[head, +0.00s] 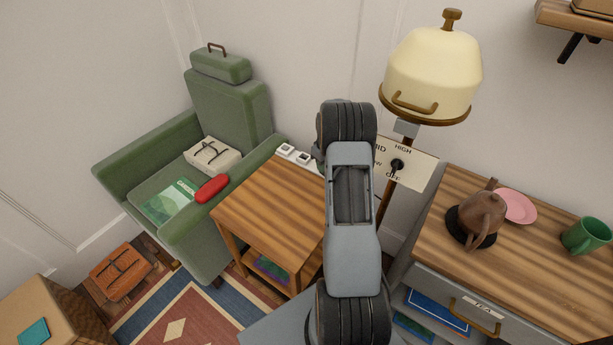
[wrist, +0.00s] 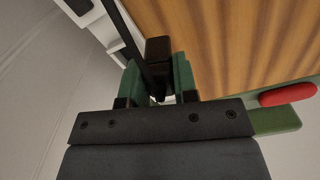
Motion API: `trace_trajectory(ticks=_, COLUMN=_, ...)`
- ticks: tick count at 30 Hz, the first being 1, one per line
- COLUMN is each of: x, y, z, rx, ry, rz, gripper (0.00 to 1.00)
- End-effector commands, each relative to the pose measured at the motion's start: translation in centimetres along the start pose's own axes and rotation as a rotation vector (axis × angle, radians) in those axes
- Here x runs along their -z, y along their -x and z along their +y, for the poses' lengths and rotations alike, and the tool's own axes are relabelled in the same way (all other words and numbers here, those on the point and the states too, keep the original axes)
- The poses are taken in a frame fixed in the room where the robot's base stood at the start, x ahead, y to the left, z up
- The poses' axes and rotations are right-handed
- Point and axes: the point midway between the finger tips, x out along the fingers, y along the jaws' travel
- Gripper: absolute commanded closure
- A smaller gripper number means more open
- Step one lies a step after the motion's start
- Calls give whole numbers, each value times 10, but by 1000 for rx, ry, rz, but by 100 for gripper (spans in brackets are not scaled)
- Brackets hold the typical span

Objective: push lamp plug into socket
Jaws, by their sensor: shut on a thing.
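In the wrist view, my gripper (wrist: 157,84) is shut on the dark brown lamp plug (wrist: 158,48), which sticks out between its green fingers. A dark cord (wrist: 128,32) runs down to the fingers from the top. A white socket strip (wrist: 116,52) lies just left of the plug; I cannot tell whether they touch. In the head view, white sockets (head: 285,150) sit at the back edge of the small side table, and my arm hides the gripper and plug. The lamp (head: 432,75) has a cream shade and stands right of my arm.
The striped wooden side table (head: 262,205) stands beside a green armchair (head: 228,103). A dial panel (head: 412,168) is under the lamp. A teapot (head: 477,215) and a green mug (head: 587,234) stand on the right cabinet.

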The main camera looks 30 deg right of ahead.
Motion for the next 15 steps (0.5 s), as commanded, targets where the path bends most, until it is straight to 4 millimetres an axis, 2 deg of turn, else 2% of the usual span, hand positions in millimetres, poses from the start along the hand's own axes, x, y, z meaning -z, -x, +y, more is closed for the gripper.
trace_trajectory(ticks=1, x=4, y=-1, z=17, rx=1, ry=12, rz=-1, gripper=96)
trace_trajectory(ticks=3, x=12, y=-2, z=34, rx=0, ry=43, rz=0, gripper=96)
trace_trajectory(ticks=6, x=23, y=1, z=49, rx=-1, ry=91, rz=1, gripper=96)
trace_trajectory(ticks=15, x=44, y=30, z=67, rx=-1, ry=203, rz=1, gripper=96)
